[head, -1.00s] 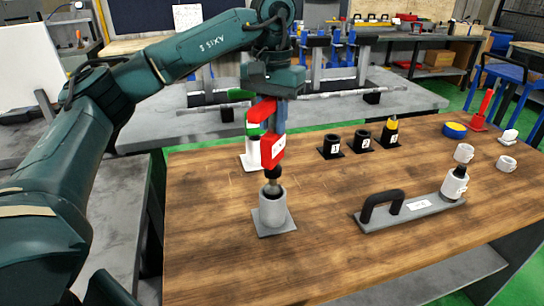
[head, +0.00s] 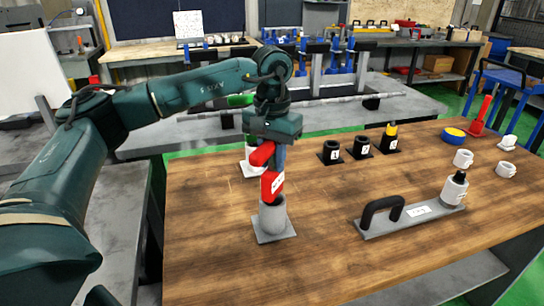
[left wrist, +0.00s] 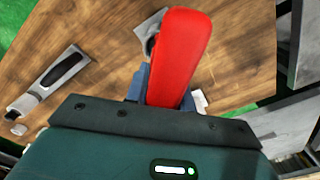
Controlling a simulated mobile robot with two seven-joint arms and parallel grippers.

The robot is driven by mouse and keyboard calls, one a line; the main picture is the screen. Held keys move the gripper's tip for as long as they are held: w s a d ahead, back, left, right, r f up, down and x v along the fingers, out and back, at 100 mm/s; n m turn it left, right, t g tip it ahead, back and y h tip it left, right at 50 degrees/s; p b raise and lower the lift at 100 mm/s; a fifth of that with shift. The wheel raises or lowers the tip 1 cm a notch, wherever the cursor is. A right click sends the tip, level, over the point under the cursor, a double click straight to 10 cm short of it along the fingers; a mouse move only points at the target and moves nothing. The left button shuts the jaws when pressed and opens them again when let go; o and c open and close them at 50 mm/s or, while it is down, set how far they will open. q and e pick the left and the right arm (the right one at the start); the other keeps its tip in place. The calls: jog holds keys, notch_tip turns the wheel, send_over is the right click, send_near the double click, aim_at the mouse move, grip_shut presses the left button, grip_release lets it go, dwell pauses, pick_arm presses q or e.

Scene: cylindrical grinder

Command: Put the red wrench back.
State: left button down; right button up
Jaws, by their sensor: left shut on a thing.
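The red wrench (head: 272,186), with a white label on its side, is held upright by my left gripper (head: 278,158). Its lower end is inside the mouth of a grey cylindrical holder (head: 272,219) on a square base plate. How deep it goes inside is hidden. In the left wrist view the red wrench (left wrist: 180,50) sticks out from the bluish fingers of my left gripper (left wrist: 145,82), which are shut on it. My right gripper is not in view.
Black numbered holders (head: 331,151) stand to the right. The wooden front is clear.

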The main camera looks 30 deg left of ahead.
pick_arm(q)
jog(key=c, duration=1.4)
grip_release()
jog(key=shift+o, duration=1.1)
jog(key=shift+r, duration=0.55)
notch_tip(320, 180, up, 11)
jog(key=shift+r, duration=0.1)
jog(key=shift+s, duration=0.1)
